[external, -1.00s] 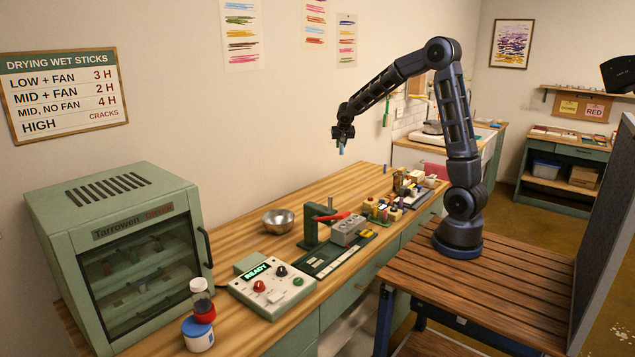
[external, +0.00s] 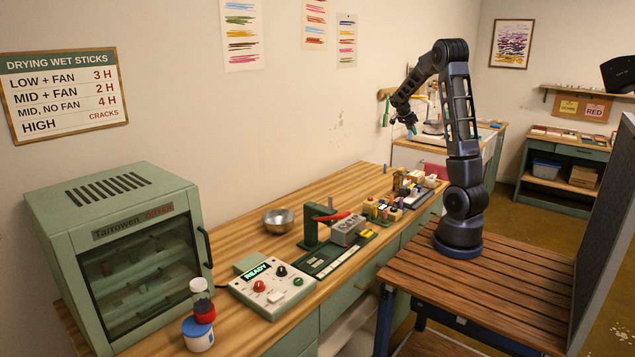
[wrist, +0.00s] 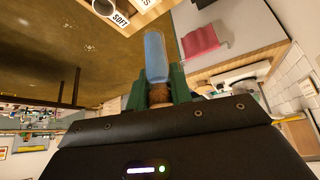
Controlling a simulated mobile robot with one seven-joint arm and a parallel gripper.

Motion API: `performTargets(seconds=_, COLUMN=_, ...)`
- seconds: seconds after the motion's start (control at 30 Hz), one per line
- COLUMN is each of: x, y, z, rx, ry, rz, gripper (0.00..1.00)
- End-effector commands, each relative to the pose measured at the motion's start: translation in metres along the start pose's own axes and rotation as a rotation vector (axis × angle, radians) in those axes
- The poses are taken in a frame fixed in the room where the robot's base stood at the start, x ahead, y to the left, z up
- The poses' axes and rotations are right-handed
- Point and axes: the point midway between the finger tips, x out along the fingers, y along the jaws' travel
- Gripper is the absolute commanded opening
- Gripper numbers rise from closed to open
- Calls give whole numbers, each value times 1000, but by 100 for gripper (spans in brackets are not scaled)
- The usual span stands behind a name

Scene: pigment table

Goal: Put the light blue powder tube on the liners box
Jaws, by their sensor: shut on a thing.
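My gripper (external: 408,125) is raised in the air above the far end of the long bench in the external view. In the wrist view its green fingers (wrist: 157,90) are shut on the light blue powder tube (wrist: 155,55), near its brown cork-like end. The tube's blue end points away from the gripper. The tube is also a small blue spot under my gripper in the external view (external: 413,131). I cannot pick out the liners box for certain in either view; labels are too small to read.
Blocks and small jars (external: 385,208) crowd the bench's far part, beside a green press (external: 312,225). A sink counter (external: 440,145) stands beyond. A back shelf unit (external: 565,165) holds bins. In the wrist view, a container labelled SOFT (wrist: 122,18) and a pink cloth (wrist: 203,40) show.

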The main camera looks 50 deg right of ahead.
Motion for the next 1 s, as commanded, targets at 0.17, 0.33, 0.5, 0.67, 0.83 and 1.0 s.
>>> performTargets(seconds=0.17, x=15, y=23, z=-36, rx=110, ry=5, rz=65, gripper=0)
performTargets(seconds=0.33, x=24, y=31, z=-44, rx=149, ry=6, rz=89, gripper=0)
performTargets(seconds=0.5, x=49, y=32, z=-30, rx=151, ry=6, rz=94, gripper=0)
performTargets(seconds=0.67, x=79, y=32, z=-11, rx=149, ry=6, rz=93, gripper=0)
performTargets(seconds=0.83, x=110, y=32, z=9, rx=149, ry=7, rz=93, gripper=0)
performTargets(seconds=1.0, x=137, y=31, z=26, rx=149, ry=7, rz=92, gripper=0)
